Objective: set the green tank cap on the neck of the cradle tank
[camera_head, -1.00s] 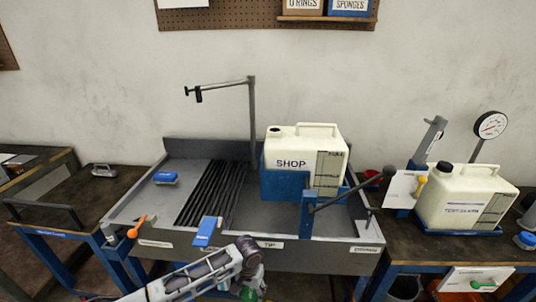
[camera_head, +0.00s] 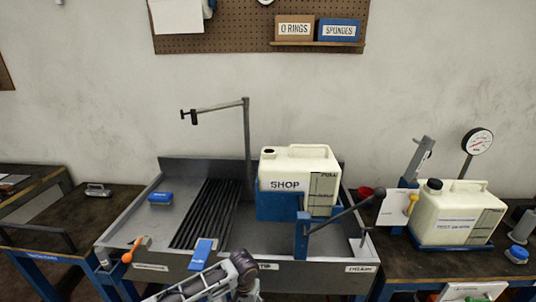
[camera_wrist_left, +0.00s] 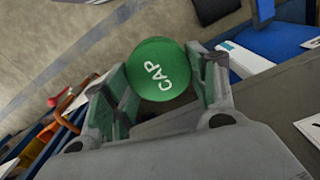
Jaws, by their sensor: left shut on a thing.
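The cradle tank (camera_head: 285,172), cream and marked SHOP, stands upright in a blue cradle (camera_head: 280,205) in the grey sink. Its neck (camera_head: 268,153) is at the top left of the tank and shows a dark, uncapped opening. The green tank cap (camera_wrist_left: 160,60), lettered CAP, is between the fingers of my left gripper (camera_wrist_left: 163,76), which is shut on it. In the head view my left wrist is at the bottom edge, in front of the sink and well below the neck; the cap is out of that picture. My right gripper is not in view.
A sink (camera_head: 150,225) with dark slats holds a blue block (camera_head: 161,197). A dark lever (camera_head: 345,214) and a grey post (camera_head: 247,150) stand close to the tank. A second cream tank (camera_head: 455,210) with a dark cap stands on the right bench.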

